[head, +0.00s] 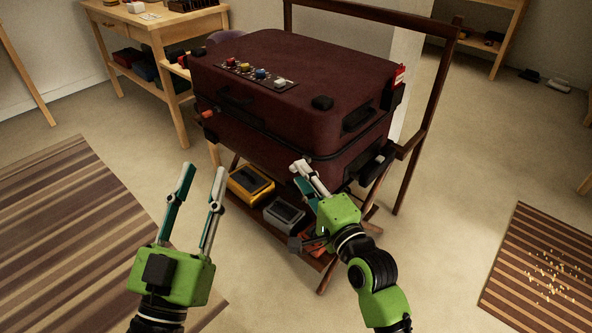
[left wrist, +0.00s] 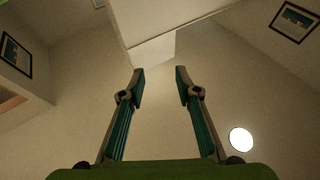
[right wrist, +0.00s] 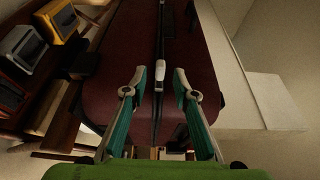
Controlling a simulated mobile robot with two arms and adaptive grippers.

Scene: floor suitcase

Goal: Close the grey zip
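The closed maroon suitcase (head: 270,75) lies flat on a dark wooden stand. A dark zip seam (head: 262,128) runs around its side; in the right wrist view the zip (right wrist: 157,110) runs straight up the picture. A small pale grey zip pull (right wrist: 160,73) shows on that seam, between and slightly beyond my right fingertips. My right gripper (head: 300,174) is at the suitcase's near lower corner; the right wrist view shows its fingers (right wrist: 160,84) apart with nothing gripped. My left gripper (head: 204,172) is open and empty, raised left of the suitcase, its fingers (left wrist: 158,75) pointing up.
The stand's dark frame (head: 432,95) rises behind and right. Its lower shelf holds a yellow box (head: 250,183) and a grey box (head: 285,213), close to my right gripper. A wooden table (head: 150,25) stands back left. Striped rugs lie left (head: 70,225) and right (head: 530,265).

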